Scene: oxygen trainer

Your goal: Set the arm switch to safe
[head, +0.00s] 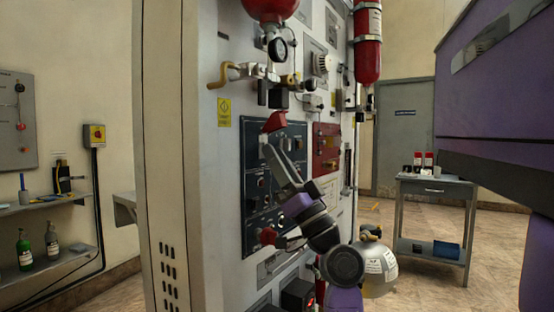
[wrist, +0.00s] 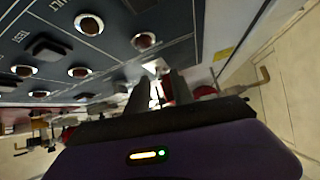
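The dark blue control panel (head: 254,185) is on the front of the tall grey cabinet, and its knobs and labels fill the upper left of the wrist view (wrist: 110,50). A red cover (head: 275,121) sticks out at the panel's upper edge; I take it to belong to the arm switch. My gripper (head: 266,148) is just below it, close to the panel. In the wrist view my gripper (wrist: 157,85) has its two dark fingers apart, with a small pale part and red behind the gap. I cannot tell whether they touch the switch, and its setting is hidden.
A maroon panel (head: 327,148) sits right of the blue one. Brass valve piping (head: 240,72) and a red cylinder (head: 367,45) project above. Another red knob (head: 268,236) is low on the blue panel. A grey side table (head: 436,190) stands behind on the right.

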